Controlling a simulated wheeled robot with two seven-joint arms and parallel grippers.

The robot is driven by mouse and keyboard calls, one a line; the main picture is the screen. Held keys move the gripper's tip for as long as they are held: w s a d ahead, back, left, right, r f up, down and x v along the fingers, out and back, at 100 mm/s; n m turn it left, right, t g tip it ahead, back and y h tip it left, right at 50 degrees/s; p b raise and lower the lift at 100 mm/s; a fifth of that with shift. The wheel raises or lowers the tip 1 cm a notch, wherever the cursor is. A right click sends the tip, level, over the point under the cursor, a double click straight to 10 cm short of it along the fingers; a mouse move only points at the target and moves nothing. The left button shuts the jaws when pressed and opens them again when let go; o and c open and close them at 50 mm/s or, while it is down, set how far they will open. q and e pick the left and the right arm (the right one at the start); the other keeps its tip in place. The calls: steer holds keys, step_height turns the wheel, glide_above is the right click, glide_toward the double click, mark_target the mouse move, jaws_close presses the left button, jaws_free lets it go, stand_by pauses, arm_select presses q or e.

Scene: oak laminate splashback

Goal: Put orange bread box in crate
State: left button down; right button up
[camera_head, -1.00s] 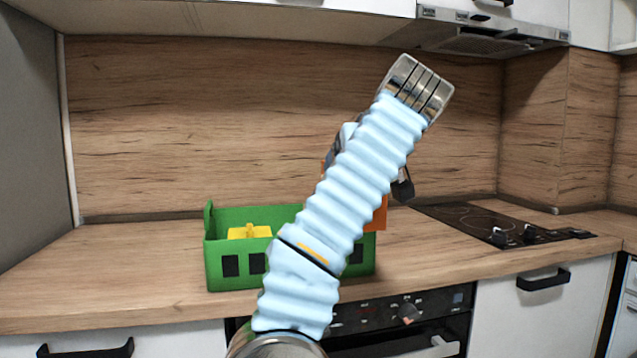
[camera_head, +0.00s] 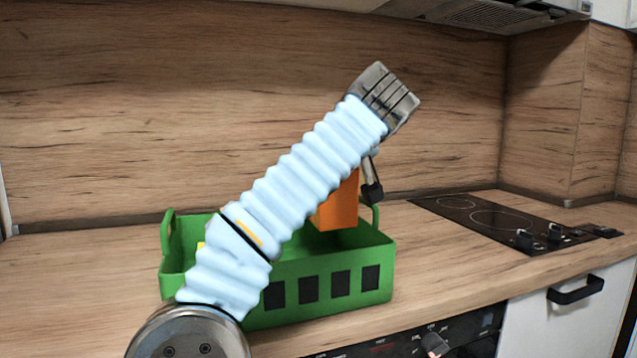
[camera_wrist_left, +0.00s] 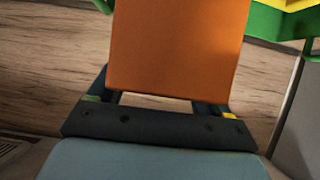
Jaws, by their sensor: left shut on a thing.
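The orange bread box (camera_head: 340,205) shows below my left arm in the head view, over the right part of the green crate (camera_head: 335,290). In the left wrist view the orange bread box (camera_wrist_left: 178,50) fills the space between the fingers of my left gripper (camera_wrist_left: 160,98), which is shut on it. In the head view the forearm hides most of the left gripper (camera_head: 370,180); one dark finger shows. The box's lower edge appears at or just above the crate's rim height; whether it touches the crate is hidden. My right gripper is not in view.
A yellow item (camera_head: 200,245) sits in the crate's left part, mostly hidden by my arm. A black cooktop (camera_head: 490,218) with knobs lies to the right. The wooden splashback (camera_head: 200,100) stands behind. The counter (camera_head: 70,270) left of the crate is clear.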

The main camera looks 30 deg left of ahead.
arm_select(q)
steer(key=f, duration=0.3)
steer(key=shift+a+f, duration=0.25)
steer(key=shift+a, duration=0.1)
steer(key=shift+f, duration=3.65)
steer(key=shift+f+b, duration=0.6)
steer(key=shift+b, duration=0.05)
jaws_free()
